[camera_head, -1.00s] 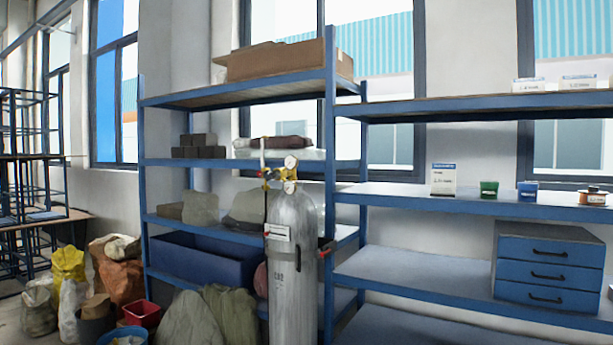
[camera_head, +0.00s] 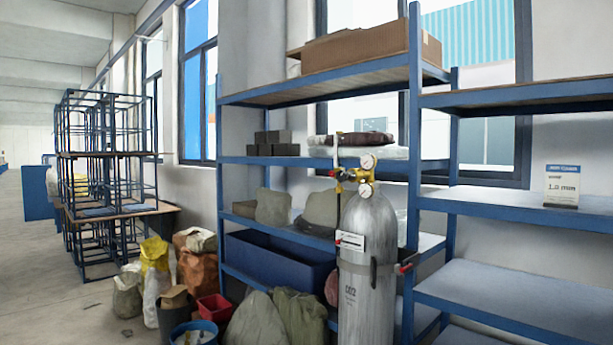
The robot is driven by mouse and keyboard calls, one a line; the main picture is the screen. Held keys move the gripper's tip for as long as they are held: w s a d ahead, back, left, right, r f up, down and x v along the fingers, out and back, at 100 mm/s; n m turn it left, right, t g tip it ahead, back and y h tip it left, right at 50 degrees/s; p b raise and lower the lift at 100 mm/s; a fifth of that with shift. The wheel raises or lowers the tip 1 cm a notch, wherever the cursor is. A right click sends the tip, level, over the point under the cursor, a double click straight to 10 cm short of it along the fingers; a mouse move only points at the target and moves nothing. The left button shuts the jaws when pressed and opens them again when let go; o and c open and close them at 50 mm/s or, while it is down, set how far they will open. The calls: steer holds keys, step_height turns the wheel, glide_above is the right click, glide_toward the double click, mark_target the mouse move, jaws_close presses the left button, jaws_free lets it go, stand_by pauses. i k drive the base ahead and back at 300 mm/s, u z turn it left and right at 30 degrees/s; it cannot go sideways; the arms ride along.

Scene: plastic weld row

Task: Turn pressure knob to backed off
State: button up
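A grey gas cylinder (camera_head: 368,265) stands upright in front of the blue shelving, right of the middle of the head view. A brass regulator (camera_head: 350,176) with two round white-faced gauges (camera_head: 367,162) sits on its top. The pressure knob is too small to make out clearly on the regulator, so its setting cannot be told. A white label and a strap with a red-tipped part are on the cylinder's body. My gripper is not in view.
Blue shelving (camera_head: 285,160) stands behind the cylinder, against the wall. Sacks (camera_head: 255,322), a red bin (camera_head: 214,308) and a blue bucket (camera_head: 196,333) crowd the floor to its left. Stacked blue frames (camera_head: 108,155) stand farther left. Open floor (camera_head: 40,260) shows at far left.

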mark_target(342, 176)
steer(key=u, duration=0.1)
steer(key=i, duration=1.05)
steer(key=z, duration=0.55)
